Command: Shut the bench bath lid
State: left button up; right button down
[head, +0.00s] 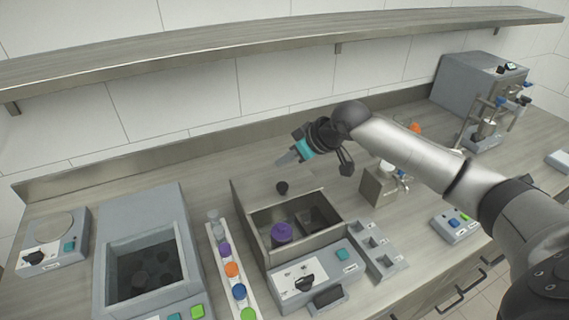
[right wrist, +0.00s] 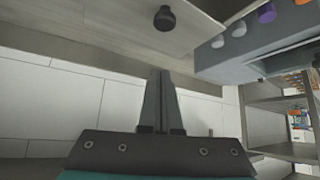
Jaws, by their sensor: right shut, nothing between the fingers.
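The bench bath (head: 262,256) is a grey metal box in the middle of the bench, its two compartments uncovered. The knob also shows in the right wrist view (right wrist: 165,18). My right gripper (head: 279,163) is above and behind the knob, apart from it. Its fingers (right wrist: 163,74) are shut and empty. My left gripper is not in view.
A rack of coloured caps (head: 232,270) and another grey bath (head: 140,215) stand left of the bench bath. A slotted grey block (head: 378,252) and a small metal box (head: 378,188) stand to its right. A long shelf (head: 240,52) runs above the bench.

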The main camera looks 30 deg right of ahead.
aim_at(279, 183)
jog(key=x, duration=0.8)
jog(key=shift+w+b, duration=0.15)
jog(key=shift+b, duration=0.25)
jog(key=shift+f, duration=0.4)
pick_arm(q)
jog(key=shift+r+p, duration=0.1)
jog(key=shift+p, duration=0.4)
pick_arm(e)
jog(key=shift+s+d+f, duration=0.1)
jog(key=shift+s+d, duration=0.25)
jog(key=shift+s, duration=0.45)
jog(key=shift+s+d+f, duration=0.1)
jog(key=shift+s+d, duration=0.25)
jog(key=shift+s, duration=0.5)
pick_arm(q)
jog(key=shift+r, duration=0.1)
pick_arm(e)
jog(key=shift+s, duration=0.1)
